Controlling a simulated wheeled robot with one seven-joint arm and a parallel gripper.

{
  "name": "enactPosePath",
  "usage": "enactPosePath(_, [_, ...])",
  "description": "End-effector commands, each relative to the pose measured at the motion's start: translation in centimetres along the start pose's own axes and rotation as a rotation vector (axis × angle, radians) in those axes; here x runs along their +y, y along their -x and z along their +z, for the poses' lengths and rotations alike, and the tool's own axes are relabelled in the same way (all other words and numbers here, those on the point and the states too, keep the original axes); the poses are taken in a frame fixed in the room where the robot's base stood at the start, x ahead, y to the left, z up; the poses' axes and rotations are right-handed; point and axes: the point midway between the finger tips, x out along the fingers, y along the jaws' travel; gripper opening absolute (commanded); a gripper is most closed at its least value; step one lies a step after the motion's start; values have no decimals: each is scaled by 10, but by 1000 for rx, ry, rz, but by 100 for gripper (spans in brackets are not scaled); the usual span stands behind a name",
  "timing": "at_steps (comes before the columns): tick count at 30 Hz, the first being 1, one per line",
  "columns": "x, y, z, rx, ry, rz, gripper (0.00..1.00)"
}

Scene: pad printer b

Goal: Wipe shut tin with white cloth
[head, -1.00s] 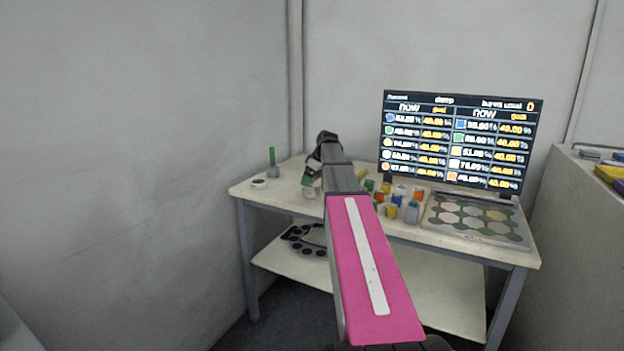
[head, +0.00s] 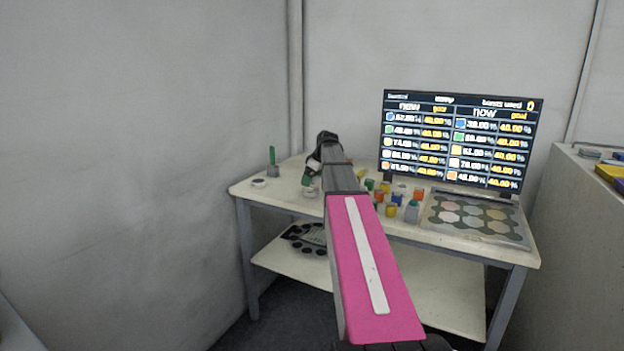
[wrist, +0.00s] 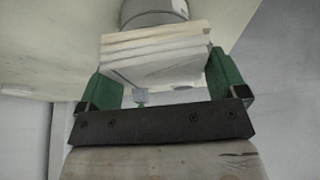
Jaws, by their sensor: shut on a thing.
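My gripper (wrist: 163,85) has green fingers and is shut on the white cloth (wrist: 155,52), a folded stack of several layers. A grey round tin (wrist: 150,14) shows just beyond the cloth at the top of the wrist view, partly cut off by the frame and partly covered by the cloth. I cannot tell whether cloth and tin touch. In the head view my gripper (head: 307,181) is low over the left part of the table, partly hidden by my arm. A small pale round shape there may be the tin or the cloth.
The white table (head: 470,243) holds several small coloured blocks and pots right of my arm, a hexagon-patterned tray (head: 475,218) and a screen (head: 460,140). A green-handled tool (head: 272,162) and a small white round dish (head: 258,183) stand at the left.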

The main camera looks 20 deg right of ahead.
Motion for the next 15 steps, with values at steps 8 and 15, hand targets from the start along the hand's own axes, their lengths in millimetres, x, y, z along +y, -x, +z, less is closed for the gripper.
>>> enactPosePath(8, [-10, 3, 7, -1, 0, -1, 72])
enactPosePath(15, [-3, 0, 2, -1, 0, -1, 72])
